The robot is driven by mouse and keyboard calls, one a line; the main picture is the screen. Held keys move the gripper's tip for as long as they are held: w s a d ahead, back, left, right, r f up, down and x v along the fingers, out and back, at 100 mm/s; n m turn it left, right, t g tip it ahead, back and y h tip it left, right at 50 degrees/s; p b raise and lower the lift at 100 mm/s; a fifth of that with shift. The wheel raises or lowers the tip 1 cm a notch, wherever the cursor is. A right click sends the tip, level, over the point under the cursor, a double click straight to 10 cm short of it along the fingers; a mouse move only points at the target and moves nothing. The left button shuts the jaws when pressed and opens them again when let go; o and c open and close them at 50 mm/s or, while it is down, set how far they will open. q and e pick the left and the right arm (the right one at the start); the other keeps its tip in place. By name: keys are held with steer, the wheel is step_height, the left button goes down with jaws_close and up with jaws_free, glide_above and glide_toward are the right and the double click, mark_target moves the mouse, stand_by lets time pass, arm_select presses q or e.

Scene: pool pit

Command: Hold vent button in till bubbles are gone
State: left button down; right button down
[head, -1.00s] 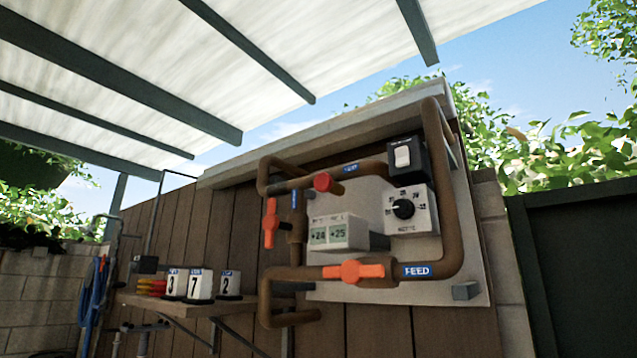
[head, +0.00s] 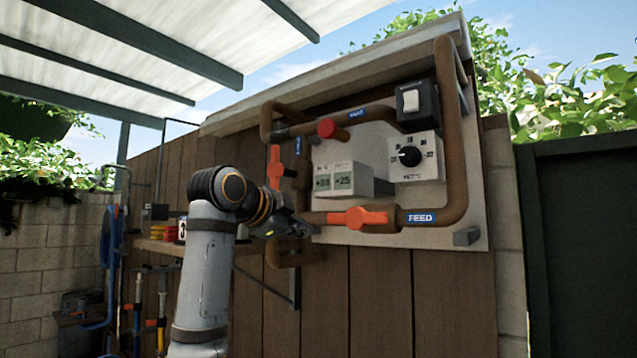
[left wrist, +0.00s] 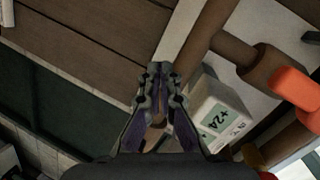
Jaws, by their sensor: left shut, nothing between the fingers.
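The vent button looks to be the round red knob (head: 329,128) on the upper brown pipe, beside a small blue label too small to read surely. My left gripper (head: 300,228) is in front of the lower left of the pipework, below and left of that knob and apart from it. In the left wrist view the left gripper (left wrist: 160,72) is shut, with its fingertips together and nothing held. A brown pipe (left wrist: 205,30) and the white display box (left wrist: 215,115) show close beyond the fingers. I see no bubbles in either view. My right gripper is not in view.
An orange handle (head: 358,218) sits on the FEED pipe, and another orange handle (head: 275,167) stands left of the display box (head: 340,180). A dial box (head: 415,157) and a switch box (head: 418,105) are at upper right. A shelf (head: 160,247) is behind my arm.

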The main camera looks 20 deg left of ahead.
arm_select(q)
steer(key=s+r+m+t+h, duration=0.1)
steer(key=s+r+m, duration=0.2)
steer(key=s+r, duration=0.75)
steer(key=m+t+h, duration=0.1)
steer(key=m+t, duration=0.1)
steer(key=m, duration=0.1)
glide_toward(327, 127)
steer(key=p+x, duration=0.4)
steer(key=p, duration=0.1)
steer(key=p+x, duration=0.1)
steer(key=p, duration=0.2)
steer(key=shift+w+r, duration=0.3)
steer(key=shift+w, duration=0.1)
steer(key=shift+w+d+f+p, duration=0.2)
steer(key=shift+w+p, duration=0.1)
steer(key=shift+w, duration=0.2)
